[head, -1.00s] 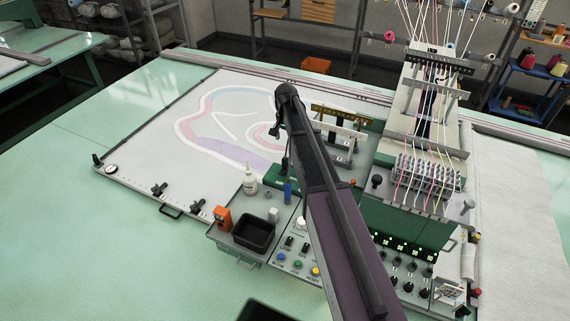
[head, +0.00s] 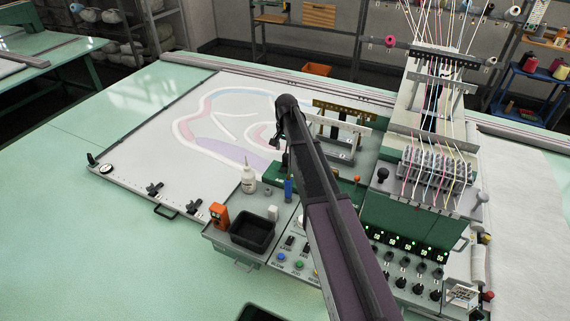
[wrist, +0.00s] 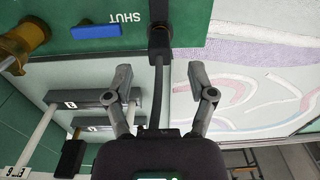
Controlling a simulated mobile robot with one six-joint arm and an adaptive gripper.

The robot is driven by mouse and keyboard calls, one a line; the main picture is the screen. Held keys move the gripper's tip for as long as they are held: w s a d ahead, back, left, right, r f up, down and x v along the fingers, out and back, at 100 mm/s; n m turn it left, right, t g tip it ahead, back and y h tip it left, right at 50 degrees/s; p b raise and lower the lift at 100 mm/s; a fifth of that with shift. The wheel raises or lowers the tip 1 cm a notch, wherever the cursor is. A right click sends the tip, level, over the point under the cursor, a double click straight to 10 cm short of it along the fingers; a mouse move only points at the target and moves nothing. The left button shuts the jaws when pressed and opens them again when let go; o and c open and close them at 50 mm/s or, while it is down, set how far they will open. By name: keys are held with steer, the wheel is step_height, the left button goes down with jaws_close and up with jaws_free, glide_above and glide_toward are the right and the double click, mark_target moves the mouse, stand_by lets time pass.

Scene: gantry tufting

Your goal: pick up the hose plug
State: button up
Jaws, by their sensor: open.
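In the wrist view a black plug-like end (wrist: 160,38) sits against the green panel (wrist: 220,45) at the top. I take it for the hose plug, but cannot be sure. A dark hose (wrist: 158,88) runs from it down the picture toward my gripper's body. My gripper (wrist: 158,74) is open, with one finger on each side of the hose and a gap on both sides. The plug end lies beyond the fingertips. A blue handle (wrist: 96,32) and the word SHUT are left of it. In the head view my arm hides most of this spot.
A brass-coloured fitting (wrist: 24,40) and white rods with dark blocks (wrist: 88,98) are at left in the wrist view. The head view shows a white bottle (head: 249,182), a black tray (head: 274,234) and an orange box (head: 219,215). The patterned cloth (head: 150,140) beyond is open.

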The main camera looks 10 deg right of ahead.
mark_target(286, 154)
steer(key=shift+f+b, duration=0.3)
steer(key=shift+f, duration=0.15)
steer(key=shift+f+b, duration=2.5)
jaws_close()
